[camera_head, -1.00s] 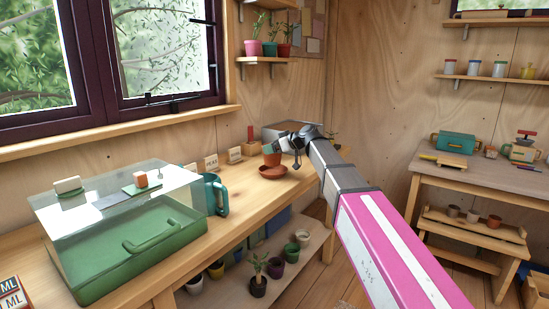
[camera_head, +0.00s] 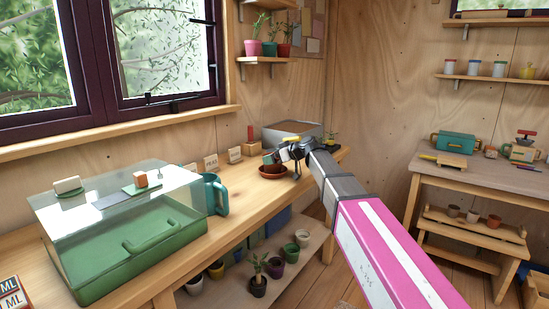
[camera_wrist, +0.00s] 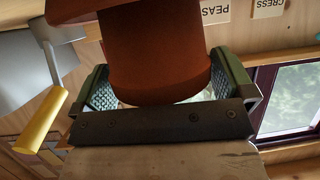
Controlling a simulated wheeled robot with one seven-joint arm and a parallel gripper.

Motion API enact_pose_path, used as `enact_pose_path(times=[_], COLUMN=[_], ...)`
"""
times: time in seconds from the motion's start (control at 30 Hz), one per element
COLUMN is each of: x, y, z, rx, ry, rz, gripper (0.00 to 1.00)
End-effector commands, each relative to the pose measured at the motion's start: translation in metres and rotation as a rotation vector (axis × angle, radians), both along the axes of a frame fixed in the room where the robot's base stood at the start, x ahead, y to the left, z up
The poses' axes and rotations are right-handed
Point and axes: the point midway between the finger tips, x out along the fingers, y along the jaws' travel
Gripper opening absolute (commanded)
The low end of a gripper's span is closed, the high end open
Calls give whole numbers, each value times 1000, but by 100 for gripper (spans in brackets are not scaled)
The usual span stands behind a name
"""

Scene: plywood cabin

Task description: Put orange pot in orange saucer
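The orange pot (camera_wrist: 160,50) fills the middle of the wrist view, between the two finger pads of my gripper (camera_wrist: 168,88). The pads appear to press on its sides. In the head view, the pot (camera_head: 268,160) is small and partly hidden by my gripper (camera_head: 277,156).
A grey tub (camera_head: 293,128) stands behind my gripper, and a grey object with a yellow bar (camera_wrist: 45,120) is close beside it. Label cards (camera_head: 211,161), a teal mug (camera_head: 216,193) and a clear-lidded green case (camera_head: 120,240) are to the left.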

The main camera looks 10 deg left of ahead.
Motion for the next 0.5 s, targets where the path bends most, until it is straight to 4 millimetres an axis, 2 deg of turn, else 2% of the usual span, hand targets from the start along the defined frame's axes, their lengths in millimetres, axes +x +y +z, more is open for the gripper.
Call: enact_pose_path(times=[0.17, 0.27, 0.5], x=[0, -4, -18], y=[0, -9, -48], z=[2, 6, 23], rx=[0, 0, 1], ry=[0, 0, -1], rz=[0, -1, -2], gripper=[100, 100, 100])
